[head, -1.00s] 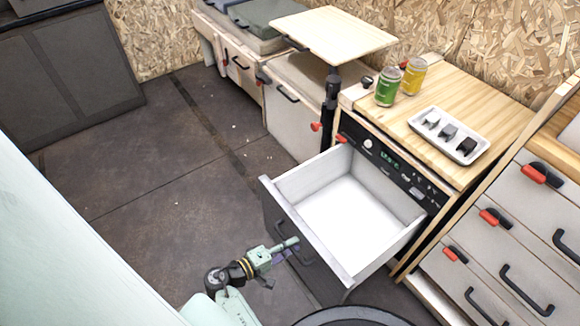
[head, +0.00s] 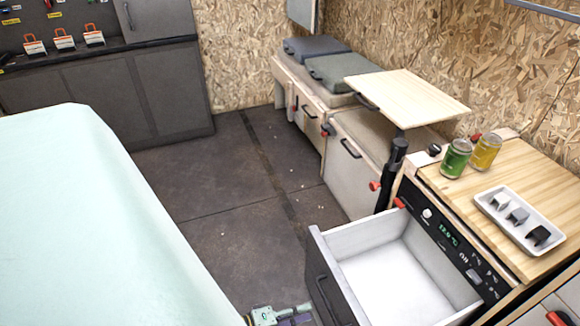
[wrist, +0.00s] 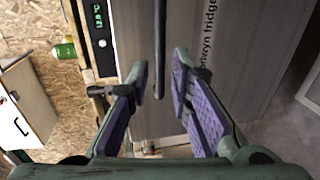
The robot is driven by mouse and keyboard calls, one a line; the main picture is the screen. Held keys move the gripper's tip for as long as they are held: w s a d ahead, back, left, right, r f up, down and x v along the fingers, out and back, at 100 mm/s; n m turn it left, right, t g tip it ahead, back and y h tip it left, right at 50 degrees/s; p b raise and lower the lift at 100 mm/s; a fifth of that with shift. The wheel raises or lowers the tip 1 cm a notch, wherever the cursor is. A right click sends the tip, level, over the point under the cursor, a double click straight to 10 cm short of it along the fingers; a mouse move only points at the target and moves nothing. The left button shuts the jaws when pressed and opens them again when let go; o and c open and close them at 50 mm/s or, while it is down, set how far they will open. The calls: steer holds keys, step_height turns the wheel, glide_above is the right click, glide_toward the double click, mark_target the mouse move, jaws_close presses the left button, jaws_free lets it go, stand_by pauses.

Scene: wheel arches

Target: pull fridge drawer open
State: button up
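The fridge drawer (head: 342,232) stands pulled out of its cabinet, with its white, empty inside showing in the head view. Its dark front fills much of the wrist view, with fridge lettering on it. The dark bar handle (wrist: 160,45) runs up and down in the wrist view, between and ahead of the fingertips. My gripper (wrist: 160,70) is open, with purple pads, and holds nothing. In the head view my gripper (head: 292,316) is at the bottom edge, just left of the drawer front and partly cut off.
A small wooden table (head: 408,95) stands behind. Dark floor (head: 225,190) left of the drawer is clear.

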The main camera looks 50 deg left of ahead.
steer(key=shift+v, duration=1.75)
